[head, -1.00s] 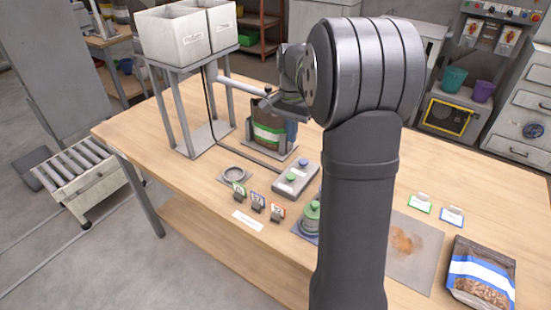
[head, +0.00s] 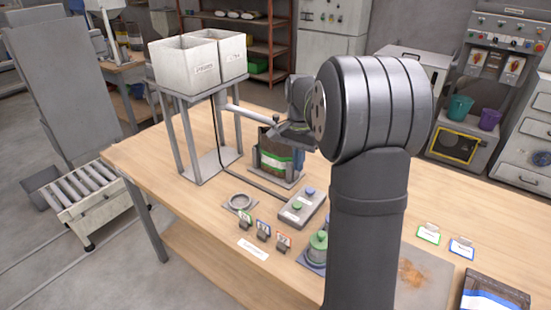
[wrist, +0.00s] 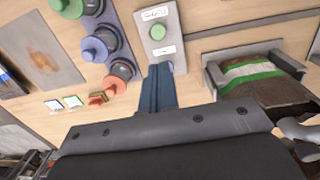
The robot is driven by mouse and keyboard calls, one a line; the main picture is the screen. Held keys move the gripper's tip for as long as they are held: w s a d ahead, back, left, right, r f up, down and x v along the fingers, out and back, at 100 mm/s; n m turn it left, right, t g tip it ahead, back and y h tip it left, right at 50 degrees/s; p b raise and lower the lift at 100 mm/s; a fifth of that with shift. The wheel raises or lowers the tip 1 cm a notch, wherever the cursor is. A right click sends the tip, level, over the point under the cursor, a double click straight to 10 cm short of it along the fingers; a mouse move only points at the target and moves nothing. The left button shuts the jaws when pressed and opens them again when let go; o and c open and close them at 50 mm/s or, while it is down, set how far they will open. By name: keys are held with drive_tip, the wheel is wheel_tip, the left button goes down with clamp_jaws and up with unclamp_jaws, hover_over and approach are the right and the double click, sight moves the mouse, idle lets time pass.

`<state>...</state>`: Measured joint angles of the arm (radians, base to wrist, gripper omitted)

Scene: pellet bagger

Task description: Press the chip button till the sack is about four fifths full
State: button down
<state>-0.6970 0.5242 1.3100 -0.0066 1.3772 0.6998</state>
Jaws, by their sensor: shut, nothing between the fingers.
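The grey button box (head: 317,210) stands on the table with a green button (head: 297,205) and a blue button (head: 310,191). In the wrist view, my gripper (wrist: 160,70) is shut and empty, its blue fingertips at the near end of the box (wrist: 174,23). The green button (wrist: 157,32) shows clear of the fingers; the blue button is hidden there, and contact cannot be told. The sack (head: 272,158), brown with a green band, stands in a grey holder below the hopper pipe. It also shows in the wrist view (wrist: 250,72). Its fill level is unclear.
Two white bins (head: 190,69) stand on a metal frame at the left. Another brown sack (head: 492,296) lies at the right. The front left tabletop is mostly clear.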

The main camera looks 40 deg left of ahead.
drive_tip(key=r+t, duration=0.1)
drive_tip(key=r, duration=0.1)
hover_over(310, 191)
drive_tip(key=shift+s+a+f, duration=0.15)
drive_tip(key=shift+s+a, duration=0.1)
drive_tip(key=shift+s, duration=0.2)
drive_tip(key=f, duration=0.9)
drive_tip(key=w+f, duration=0.1)
drive_tip(key=f, duration=0.4)
drive_tip(key=shift+d, duration=0.1)
drive_tip(key=shift+f, duration=0.95)
drive_tip(key=shift+s+d+f, duration=0.1)
drive_tip(key=shift+s+f, duration=0.05)
drive_tip(key=shift+s, duration=0.05)
idle(4.4)
